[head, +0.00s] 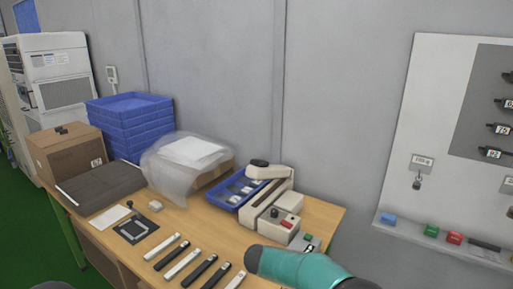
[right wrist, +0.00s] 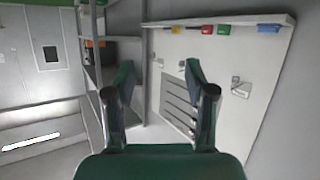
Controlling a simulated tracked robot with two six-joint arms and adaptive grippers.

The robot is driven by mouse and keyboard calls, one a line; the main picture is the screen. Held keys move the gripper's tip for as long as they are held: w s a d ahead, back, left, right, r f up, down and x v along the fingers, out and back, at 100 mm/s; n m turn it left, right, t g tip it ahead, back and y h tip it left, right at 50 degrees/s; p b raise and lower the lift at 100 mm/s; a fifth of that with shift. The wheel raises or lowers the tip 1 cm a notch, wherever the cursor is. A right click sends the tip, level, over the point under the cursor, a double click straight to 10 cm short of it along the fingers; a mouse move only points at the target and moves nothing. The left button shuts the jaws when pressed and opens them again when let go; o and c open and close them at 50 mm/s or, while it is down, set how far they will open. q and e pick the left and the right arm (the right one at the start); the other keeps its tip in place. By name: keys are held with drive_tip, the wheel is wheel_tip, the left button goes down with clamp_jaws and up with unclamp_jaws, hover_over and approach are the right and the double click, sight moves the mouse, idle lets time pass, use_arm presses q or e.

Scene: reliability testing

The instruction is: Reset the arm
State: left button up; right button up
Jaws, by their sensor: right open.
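My right gripper (right wrist: 160,78) shows in the right wrist view with its two green fingers spread apart and nothing between them. It faces the white wall panel (right wrist: 225,75), which appears upside down there and stands beyond the fingers. In the head view, a teal link of my right arm (head: 295,266) with a grey end reaches in at the bottom, in front of the table's right front corner. My right gripper cannot be made out in the head view. My left gripper is in neither view.
A wooden table (head: 215,218) holds blue trays (head: 130,120), a cardboard box (head: 65,152), a plastic bag (head: 185,165), a beige device (head: 272,200) with a red switch, and several black and white strips. The white panel (head: 440,120) hangs on the right, with coloured blocks on its ledge.

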drive_tip(key=d+f+n+t, duration=0.35)
drive_tip(key=d+f, duration=0.45)
drive_tip(key=d, duration=0.5)
wheel_tip(320, 180, down, 13)
drive_tip(key=s+a+n+t+y, duration=0.2)
drive_tip(key=a+n+t+y, duration=0.15)
drive_tip(key=n+y, duration=0.35)
drive_tip(key=s+a+f+n+g+y, duration=0.2)
drive_tip(key=s+a+y, duration=0.3)
drive_tip(key=s+a, duration=0.4)
drive_tip(key=s+a+f+n+g+y, duration=0.2)
drive_tip(key=s+a+f+g+y, duration=0.2)
drive_tip(key=s+a, duration=0.5)
drive_tip(key=s+y, duration=0.1)
drive_tip(key=s, duration=0.5)
drive_tip(key=shift+a+f+y, duration=0.25)
drive_tip(key=shift+f+y, duration=0.05)
drive_tip(key=shift+y, duration=0.1)
drive_tip(key=shift+n, duration=0.25)
